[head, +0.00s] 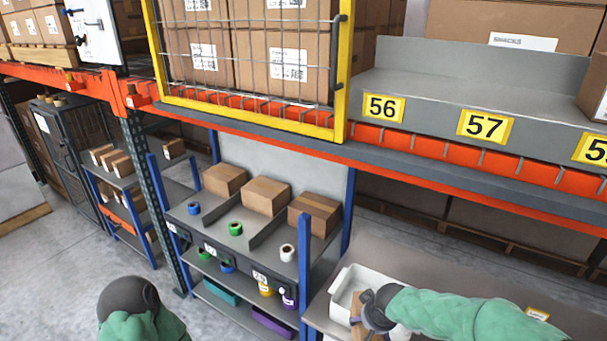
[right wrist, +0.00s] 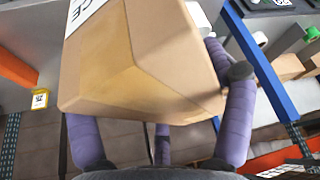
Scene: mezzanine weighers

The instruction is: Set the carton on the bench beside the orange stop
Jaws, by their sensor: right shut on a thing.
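A brown carton (right wrist: 150,70) with a white printed label fills the middle of the right wrist view. My right gripper (right wrist: 155,110) is shut on it, with purple fingers on both sides. In the head view the carton (head: 357,308) shows partly behind my right gripper (head: 372,316), over or in front of a white tub; its height above the bench cannot be told. The grey bench (head: 470,297) lies at the lower right. I cannot make out an orange stop on it. My left arm shows at the lower left, but its gripper fingers do not.
The white tub (head: 345,287) stands on the bench. A blue-post shelf (head: 215,240) with cartons and tape rolls is left of it. An orange rack beam (head: 400,175) crosses above. Bare floor (head: 60,280) lies at left.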

